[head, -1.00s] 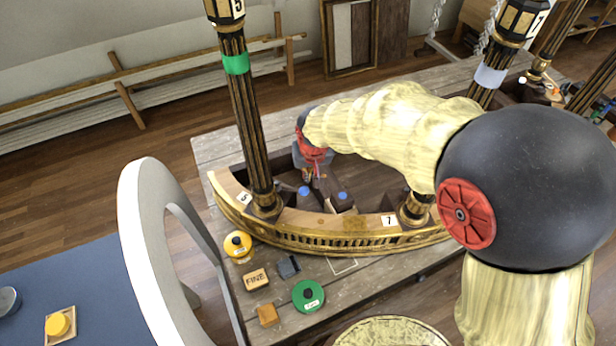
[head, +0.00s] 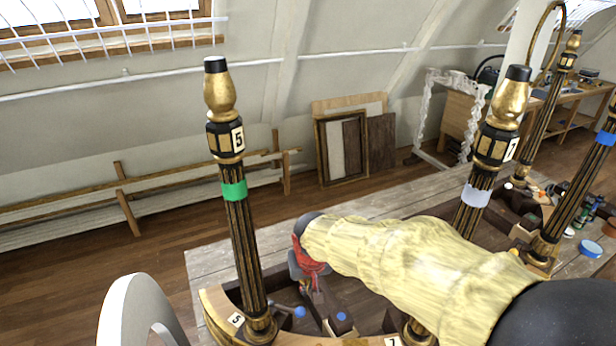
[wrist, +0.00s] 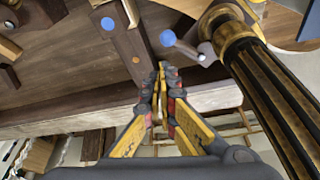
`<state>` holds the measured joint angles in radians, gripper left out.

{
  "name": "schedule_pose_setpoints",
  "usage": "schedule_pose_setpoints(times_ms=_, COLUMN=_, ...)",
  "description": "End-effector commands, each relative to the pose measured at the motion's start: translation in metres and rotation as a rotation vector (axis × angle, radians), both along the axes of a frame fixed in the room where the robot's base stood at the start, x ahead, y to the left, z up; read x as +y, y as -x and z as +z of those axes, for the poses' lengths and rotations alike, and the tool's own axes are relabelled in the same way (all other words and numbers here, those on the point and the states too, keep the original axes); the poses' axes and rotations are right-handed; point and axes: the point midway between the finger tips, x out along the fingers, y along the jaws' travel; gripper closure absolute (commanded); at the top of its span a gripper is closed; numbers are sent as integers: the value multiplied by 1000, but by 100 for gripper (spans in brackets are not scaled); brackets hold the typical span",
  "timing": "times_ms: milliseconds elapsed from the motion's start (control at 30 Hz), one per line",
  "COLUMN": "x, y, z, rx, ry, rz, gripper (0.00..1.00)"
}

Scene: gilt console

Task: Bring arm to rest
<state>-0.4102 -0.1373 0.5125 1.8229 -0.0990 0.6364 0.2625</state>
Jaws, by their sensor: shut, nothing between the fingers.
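My arm in its pale yellow sleeve reaches in from the right in the head view. My gripper (head: 308,286) points down inside the curved gilt console (head: 216,308), between the columns marked 5 (head: 243,235) and 7 (head: 474,205). In the wrist view the yellow and dark fingers of my gripper (wrist: 163,72) meet at the tips with nothing between them. A wooden block with a blue disc (wrist: 108,24) and a rod with a blue end (wrist: 168,38) lie near the fingertips. I cannot tell how far apart they are from the tips.
The fluted column (wrist: 262,75) rises close at the right of my gripper in the wrist view. A white curved frame (head: 128,312) stands at the lower left. A rail (head: 120,205) and framed panels (head: 342,148) stand by the wall. Bare floor lies left of the table.

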Motion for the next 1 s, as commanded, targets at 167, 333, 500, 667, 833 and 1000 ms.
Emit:
schedule_pose_setpoints(times_ms=167, x=-8, y=19, z=-12, rx=53, ry=36, rz=47, gripper=100)
schedule_pose_setpoints(times_ms=333, x=-34, y=71, z=-11, rx=124, ry=65, rz=88, gripper=100)
schedule_pose_setpoints(times_ms=500, x=-75, y=117, z=-1, rx=127, ry=58, rz=71, gripper=100)
schedule_pose_setpoints(times_ms=667, x=-115, y=160, z=4, rx=90, ry=39, rz=24, gripper=100)
schedule_pose_setpoints(times_ms=833, x=-151, y=201, z=2, rx=14, ry=10, rz=-55, gripper=100)
schedule_pose_setpoints(times_ms=1000, x=-178, y=223, z=1, rx=-95, ry=-14, rz=-146, gripper=100)
